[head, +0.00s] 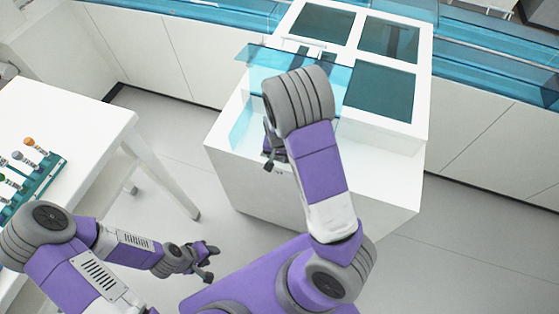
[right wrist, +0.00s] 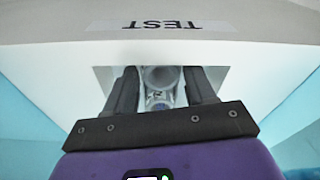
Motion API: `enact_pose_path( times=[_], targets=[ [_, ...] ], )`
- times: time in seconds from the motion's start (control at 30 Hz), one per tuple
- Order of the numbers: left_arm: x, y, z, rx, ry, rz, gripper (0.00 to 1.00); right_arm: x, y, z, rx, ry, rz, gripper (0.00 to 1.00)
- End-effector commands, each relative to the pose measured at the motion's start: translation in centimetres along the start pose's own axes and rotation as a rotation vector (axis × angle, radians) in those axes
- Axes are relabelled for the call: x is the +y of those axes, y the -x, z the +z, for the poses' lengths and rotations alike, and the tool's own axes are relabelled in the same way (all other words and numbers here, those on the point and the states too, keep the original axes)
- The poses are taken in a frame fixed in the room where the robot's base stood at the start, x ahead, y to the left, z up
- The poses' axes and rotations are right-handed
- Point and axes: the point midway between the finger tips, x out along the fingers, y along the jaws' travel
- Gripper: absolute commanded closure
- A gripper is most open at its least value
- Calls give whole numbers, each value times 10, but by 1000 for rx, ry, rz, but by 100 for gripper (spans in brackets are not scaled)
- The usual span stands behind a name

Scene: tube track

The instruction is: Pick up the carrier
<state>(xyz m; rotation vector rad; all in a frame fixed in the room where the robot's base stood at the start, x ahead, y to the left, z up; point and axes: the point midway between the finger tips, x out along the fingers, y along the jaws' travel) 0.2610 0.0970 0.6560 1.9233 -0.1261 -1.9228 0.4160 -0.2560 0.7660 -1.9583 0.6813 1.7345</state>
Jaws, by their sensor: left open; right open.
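A grey, round-topped object that looks like the carrier (right wrist: 160,76) shows in the right wrist view, inside an opening in a white wall. My right gripper (right wrist: 161,82) is open, with one dark finger on each side of it; I cannot tell whether they touch it. In the head view the right gripper (head: 270,157) is at the left side of the white machine (head: 310,190), partly hidden by my arm, and the carrier is hidden. My left gripper (head: 211,262) is open and empty over the floor, between the table and the machine.
A white table (head: 95,130) at the left bears a teal rack (head: 38,185) of tubes with coloured caps. The right wrist view shows a TEST label (right wrist: 175,26) above the opening. Blue clear panels (head: 255,62) top the machine. White cabinets (head: 160,50) line the back.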

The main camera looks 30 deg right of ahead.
Motion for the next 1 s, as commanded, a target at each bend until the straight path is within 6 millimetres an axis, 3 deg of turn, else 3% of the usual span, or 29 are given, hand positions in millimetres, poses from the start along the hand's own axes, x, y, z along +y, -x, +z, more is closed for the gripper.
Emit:
enact_pose_path(
  times=[0.13, 0.33, 0.63, 0.77, 1.0],
  targets=[
    [0, 1, 0, 0, 0, 0, 57, 0, 1, 0, 1, 1, -1, 46],
    [0, 1, 0, 0, 0, 0, 57, 0, 1, 0, 1, 1, -1, 76],
    [1, 3, 0, 0, 0, 0, 57, 0, 5, -1, 1, 1, -1, 76],
    [4, 10, 0, 0, 0, 0, 57, -1, 23, -3, 2, 3, -3, 76],
    [11, 29, 1, 0, 0, 0, 57, -2, 73, -9, 3, 3, -4, 76]
  ],
)
